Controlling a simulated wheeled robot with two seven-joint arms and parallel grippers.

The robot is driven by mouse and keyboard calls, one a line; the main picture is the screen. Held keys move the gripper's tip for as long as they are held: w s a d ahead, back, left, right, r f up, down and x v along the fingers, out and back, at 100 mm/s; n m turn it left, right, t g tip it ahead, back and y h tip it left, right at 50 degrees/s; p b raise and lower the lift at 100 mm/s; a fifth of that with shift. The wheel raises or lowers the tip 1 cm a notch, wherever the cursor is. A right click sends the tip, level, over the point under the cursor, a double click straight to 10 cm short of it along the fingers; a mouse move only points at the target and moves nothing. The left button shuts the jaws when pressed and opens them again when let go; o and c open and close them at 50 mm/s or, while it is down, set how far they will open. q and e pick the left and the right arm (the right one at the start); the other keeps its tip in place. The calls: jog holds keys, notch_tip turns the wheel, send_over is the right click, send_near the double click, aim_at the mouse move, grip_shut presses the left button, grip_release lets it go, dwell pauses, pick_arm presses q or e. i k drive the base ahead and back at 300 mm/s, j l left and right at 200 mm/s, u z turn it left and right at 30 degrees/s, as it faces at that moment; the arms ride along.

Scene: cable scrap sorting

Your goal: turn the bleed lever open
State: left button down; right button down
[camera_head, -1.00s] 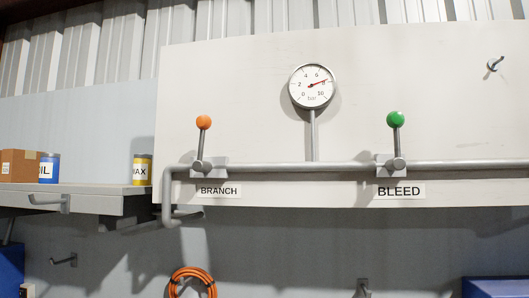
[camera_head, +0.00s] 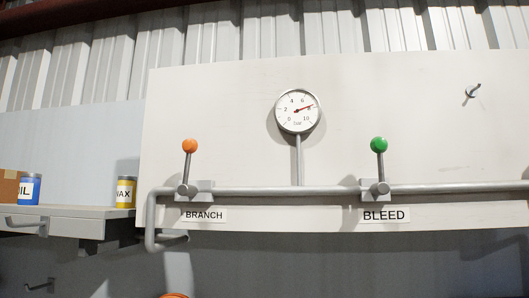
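The bleed lever (camera_head: 380,165) has a green ball knob and stands upright from its valve on the grey pipe (camera_head: 455,187), above the BLEED label (camera_head: 384,215). The branch lever (camera_head: 187,166) has an orange ball knob and also stands roughly upright, above the BRANCH label (camera_head: 205,215). A round pressure gauge (camera_head: 298,111) sits on a stem between them, its red needle pointing near 8 bar. Neither of my grippers shows in the head view.
The pipe and valves are fixed to a pale wall panel (camera_head: 240,100). A bare hook (camera_head: 473,90) sticks out at upper right. At left a shelf (camera_head: 70,212) holds a blue can (camera_head: 30,189), a yellow can (camera_head: 125,192) and a cardboard box (camera_head: 9,187).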

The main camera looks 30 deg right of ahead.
aim_at(379, 144)
jog(key=l+z, duration=0.15)
jog(key=z, duration=0.25)
jog(key=l+z, duration=0.35)
jog(key=k+l+z, duration=0.1)
jog(key=z, duration=0.3)
